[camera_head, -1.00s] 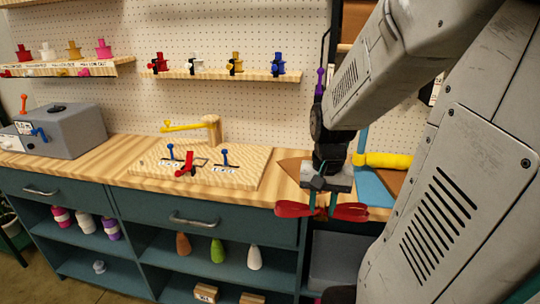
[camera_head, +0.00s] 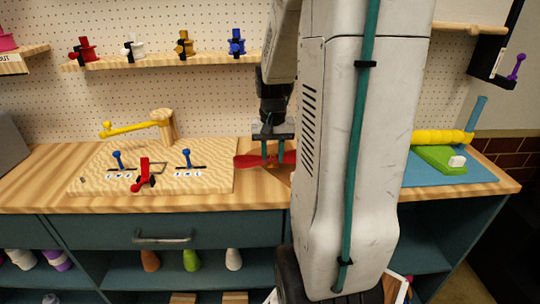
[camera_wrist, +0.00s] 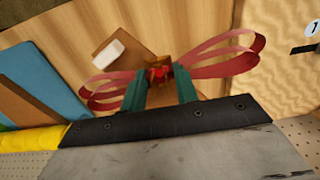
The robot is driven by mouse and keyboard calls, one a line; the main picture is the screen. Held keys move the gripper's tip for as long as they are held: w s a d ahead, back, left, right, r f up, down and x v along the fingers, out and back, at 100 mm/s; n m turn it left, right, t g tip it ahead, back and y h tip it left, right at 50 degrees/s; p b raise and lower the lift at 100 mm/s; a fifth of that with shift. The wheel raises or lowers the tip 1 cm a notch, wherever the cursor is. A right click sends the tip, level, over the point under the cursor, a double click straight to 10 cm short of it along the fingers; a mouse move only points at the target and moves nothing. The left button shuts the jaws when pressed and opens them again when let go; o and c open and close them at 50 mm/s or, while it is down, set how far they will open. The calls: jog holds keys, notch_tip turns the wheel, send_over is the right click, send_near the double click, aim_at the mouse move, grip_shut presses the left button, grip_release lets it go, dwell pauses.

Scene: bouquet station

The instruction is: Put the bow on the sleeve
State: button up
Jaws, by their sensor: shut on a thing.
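My gripper (camera_head: 267,158) is shut on a red bow (camera_head: 247,160) and hangs just above the wooden counter. The wrist view shows the bow's loops (camera_wrist: 222,58) spread out on both sides of my teal fingers (camera_wrist: 160,90), with its dark red knot between the tips. A brown sheet (camera_wrist: 124,38), which looks like the paper sleeve, lies beyond the bow with a white piece (camera_wrist: 108,53) on it. My arm hides most of it in the head view. I cannot tell whether the bow touches it.
Left of my gripper is a wooden board (camera_head: 100,180) with levers and a yellow arm (camera_head: 132,129). Spools (camera_head: 184,45) stand on the shelf above.

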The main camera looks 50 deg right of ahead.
jog(key=d, duration=0.1)
jog(key=w+d, duration=0.1)
jog(key=d, duration=0.2)
jog(key=shift+w+f, duration=0.3)
jog(key=shift+w, duration=0.1)
jog(key=shift+f, duration=1.65)
jog(key=o, duration=1)
jog(key=shift+f, duration=0.15)
jog(key=shift+c, duration=0.2)
